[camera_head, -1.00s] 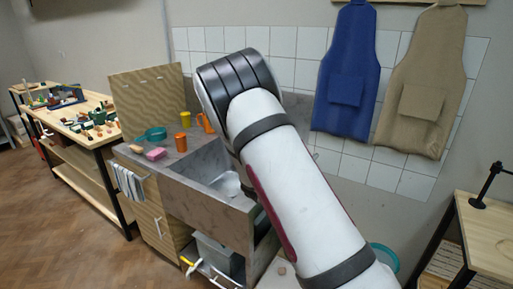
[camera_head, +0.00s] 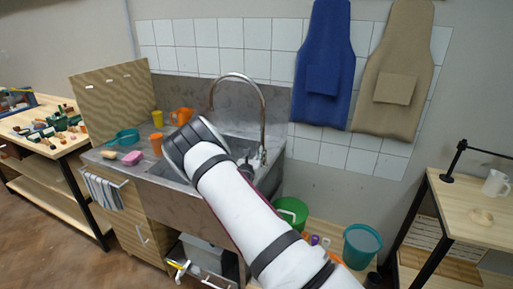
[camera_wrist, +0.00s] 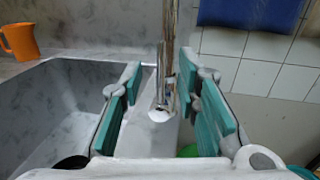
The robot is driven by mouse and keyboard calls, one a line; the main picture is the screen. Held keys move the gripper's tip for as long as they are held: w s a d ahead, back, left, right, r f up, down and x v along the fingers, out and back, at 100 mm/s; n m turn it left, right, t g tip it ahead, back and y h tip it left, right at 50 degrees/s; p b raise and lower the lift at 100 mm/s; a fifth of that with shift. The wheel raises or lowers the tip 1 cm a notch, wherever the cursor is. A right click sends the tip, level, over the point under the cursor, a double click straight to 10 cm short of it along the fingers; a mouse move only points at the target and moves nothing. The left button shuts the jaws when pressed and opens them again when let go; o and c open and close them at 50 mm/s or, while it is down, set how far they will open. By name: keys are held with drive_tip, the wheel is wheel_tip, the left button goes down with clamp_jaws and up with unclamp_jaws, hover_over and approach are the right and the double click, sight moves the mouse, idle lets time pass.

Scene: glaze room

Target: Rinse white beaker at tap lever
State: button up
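The tall curved metal tap (camera_head: 262,108) stands at the back right of the sink (camera_head: 150,192). A small lever-like part (camera_head: 262,156) shows low on it. In the wrist view the tap's metal column (camera_wrist: 168,50) rises straight ahead, beyond and between the fingers. My gripper (camera_wrist: 160,80) is open, with teal pads wide apart and nothing between them. My arm hides it in the head view. A white jug-like vessel (camera_head: 495,184) stands on the right bench; I cannot tell whether it is the white beaker. No other white beaker is visible.
Orange cups (camera_head: 156,146), a yellow cup (camera_head: 158,117), a teal bowl (camera_head: 128,136) and a pink sponge (camera_head: 132,158) sit left of the sink. A green bucket (camera_head: 292,213) and teal bucket (camera_head: 361,246) stand below right. A black stand (camera_head: 453,160) is on the right bench (camera_head: 470,210).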

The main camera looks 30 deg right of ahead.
sight(257, 146)
drive_tip(key=x, duration=0.6)
drive_tip(key=shift+b, duration=0.35)
clamp_jaws()
